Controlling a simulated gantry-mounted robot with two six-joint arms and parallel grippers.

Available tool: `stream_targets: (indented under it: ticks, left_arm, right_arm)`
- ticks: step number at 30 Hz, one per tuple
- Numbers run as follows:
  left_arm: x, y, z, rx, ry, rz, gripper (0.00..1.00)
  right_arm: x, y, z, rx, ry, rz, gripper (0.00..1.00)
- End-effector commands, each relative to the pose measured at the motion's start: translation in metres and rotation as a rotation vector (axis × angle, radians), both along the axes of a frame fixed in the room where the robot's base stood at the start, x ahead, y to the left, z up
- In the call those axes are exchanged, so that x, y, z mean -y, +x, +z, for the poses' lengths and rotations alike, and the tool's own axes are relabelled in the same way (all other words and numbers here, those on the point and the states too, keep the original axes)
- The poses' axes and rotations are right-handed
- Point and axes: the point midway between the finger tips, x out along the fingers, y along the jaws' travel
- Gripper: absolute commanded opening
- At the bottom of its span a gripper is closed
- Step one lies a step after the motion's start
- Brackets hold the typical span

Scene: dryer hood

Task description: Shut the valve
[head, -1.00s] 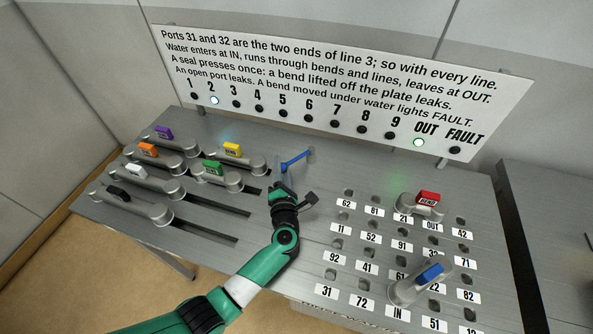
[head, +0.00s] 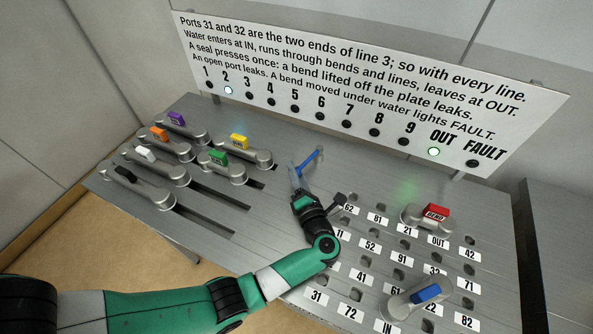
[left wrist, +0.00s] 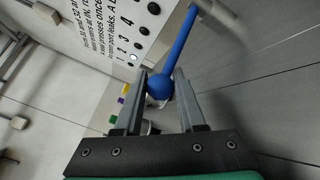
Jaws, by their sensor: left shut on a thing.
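The valve handle is a blue lever (head: 308,160) on the bench's back part, below the sign. It runs from its post at the back right to a ball knob at its front left end. My left gripper (head: 295,171) is shut on the knob end. In the left wrist view, the blue ball knob (left wrist: 160,86) sits between the two fingertips, and the lever leads up to its post. My right gripper is not in view.
The sign's (head: 350,80) lamps 2 and OUT are lit; FAULT is dark. Coloured-handled bends stand at the left.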

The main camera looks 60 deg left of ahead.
Motion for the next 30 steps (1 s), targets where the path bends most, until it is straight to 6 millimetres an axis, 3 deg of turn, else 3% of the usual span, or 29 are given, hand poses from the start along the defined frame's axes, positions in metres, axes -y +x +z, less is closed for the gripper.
stream_targets:
  ticks: [2,3,8,20,30]
  left_arm:
    - [-0.001,0.000,0.000,0.001,-0.001,0.002,0.00]
    - [-0.001,0.000,0.000,0.001,-0.001,0.002,0.41]
    - [-0.001,0.000,0.000,0.001,-0.001,0.002,0.69]
    - [0.009,-0.002,0.000,0.000,-0.001,-0.002,0.69]
    - [0.082,-0.023,0.000,0.000,-0.002,-0.005,0.69]
  right_arm:
    - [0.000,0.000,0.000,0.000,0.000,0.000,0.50]
    - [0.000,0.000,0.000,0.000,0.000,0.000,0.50]
    - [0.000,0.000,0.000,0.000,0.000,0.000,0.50]
    - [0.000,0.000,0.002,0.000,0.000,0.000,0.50]
    - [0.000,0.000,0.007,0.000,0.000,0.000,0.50]
